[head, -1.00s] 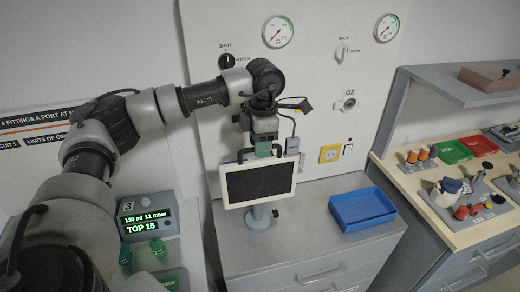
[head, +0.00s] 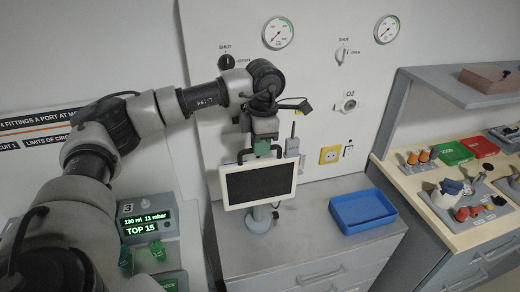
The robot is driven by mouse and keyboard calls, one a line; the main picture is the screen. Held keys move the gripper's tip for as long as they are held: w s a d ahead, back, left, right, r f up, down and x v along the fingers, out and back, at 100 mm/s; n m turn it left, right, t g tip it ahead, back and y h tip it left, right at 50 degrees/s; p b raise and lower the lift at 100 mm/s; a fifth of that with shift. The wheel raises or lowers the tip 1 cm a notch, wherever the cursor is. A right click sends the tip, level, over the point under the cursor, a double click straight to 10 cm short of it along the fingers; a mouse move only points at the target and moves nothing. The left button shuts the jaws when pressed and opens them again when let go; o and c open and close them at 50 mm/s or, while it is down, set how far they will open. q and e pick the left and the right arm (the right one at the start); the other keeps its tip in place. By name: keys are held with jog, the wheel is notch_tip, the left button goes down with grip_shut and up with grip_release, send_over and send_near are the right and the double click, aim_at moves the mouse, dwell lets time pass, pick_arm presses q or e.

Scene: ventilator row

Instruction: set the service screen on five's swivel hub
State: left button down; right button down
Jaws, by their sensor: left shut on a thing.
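The service screen (head: 258,184) is a dark panel in a white frame with a black handle along its top. My left gripper (head: 262,152) is shut on it at the top handle and holds it upright. Behind and below the screen, a grey post on a round base (head: 260,221) stands on the grey cabinet top; I take it to be the swivel hub. The screen hides the top of the post, so I cannot tell whether they touch. My right gripper is not in view.
A blue tray (head: 338,219) lies on the cabinet top (head: 300,232) to the right. The wall panel (head: 310,100) with gauges and a yellow socket (head: 330,155) stands close behind. A ventilator display (head: 150,222) marked 3 is at lower left. A bench (head: 415,205) with fittings is at right.

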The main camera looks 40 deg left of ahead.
pick_arm(q)
jog(key=shift+r+p, duration=0.8)
jog(key=shift+r, duration=0.75)
